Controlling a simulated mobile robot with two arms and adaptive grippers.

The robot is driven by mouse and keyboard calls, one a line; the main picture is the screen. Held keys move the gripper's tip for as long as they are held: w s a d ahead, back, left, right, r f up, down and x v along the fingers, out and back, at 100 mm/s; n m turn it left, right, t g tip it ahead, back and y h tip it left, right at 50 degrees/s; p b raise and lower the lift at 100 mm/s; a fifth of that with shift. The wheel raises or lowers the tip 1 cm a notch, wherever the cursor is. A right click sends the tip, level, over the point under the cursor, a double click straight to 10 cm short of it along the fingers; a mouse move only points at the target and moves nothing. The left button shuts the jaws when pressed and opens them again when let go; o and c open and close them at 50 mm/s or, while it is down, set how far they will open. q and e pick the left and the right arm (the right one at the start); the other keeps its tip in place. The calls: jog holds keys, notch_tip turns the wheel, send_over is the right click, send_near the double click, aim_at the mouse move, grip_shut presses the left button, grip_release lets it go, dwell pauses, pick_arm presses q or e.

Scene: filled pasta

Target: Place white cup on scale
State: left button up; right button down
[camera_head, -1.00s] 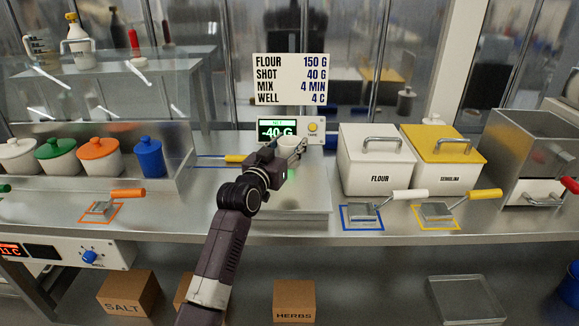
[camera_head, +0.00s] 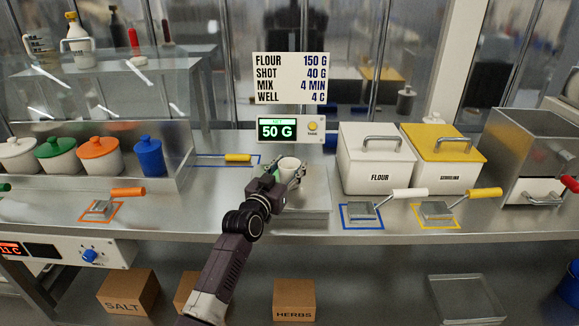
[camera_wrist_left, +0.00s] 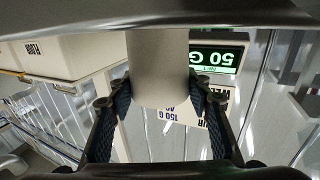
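The white cup (camera_head: 289,166) is upright over the metal plate of the scale (camera_head: 315,203). My left gripper (camera_head: 286,173) is around the cup, with a finger on each side. In the left wrist view the cup (camera_wrist_left: 158,75) fills the gap between the finger pads, which appear to touch it. Its base meets or nearly meets the plate; the gripper hides the contact. The scale display (camera_head: 277,130) reads 50 G, and it also shows upside down in the left wrist view (camera_wrist_left: 214,58). My right gripper is not in view.
The flour bin (camera_head: 376,160) and the yellow-lidded semolina bin (camera_head: 443,157) stand right of the scale. Several lidded pots, including a blue one (camera_head: 149,158), stand at left. Scoops with white (camera_head: 410,194) and orange (camera_head: 128,192) handles lie near the front edge.

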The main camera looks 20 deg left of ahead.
pick_arm(q)
jog(key=o, duration=0.4)
jog(key=shift+c, duration=0.2)
jog(key=shift+r, duration=0.1)
jog(key=s+a, duration=0.1)
jog(key=s, duration=1.1)
jog(key=shift+a+b, duration=0.15)
jog(key=shift+b, duration=0.25)
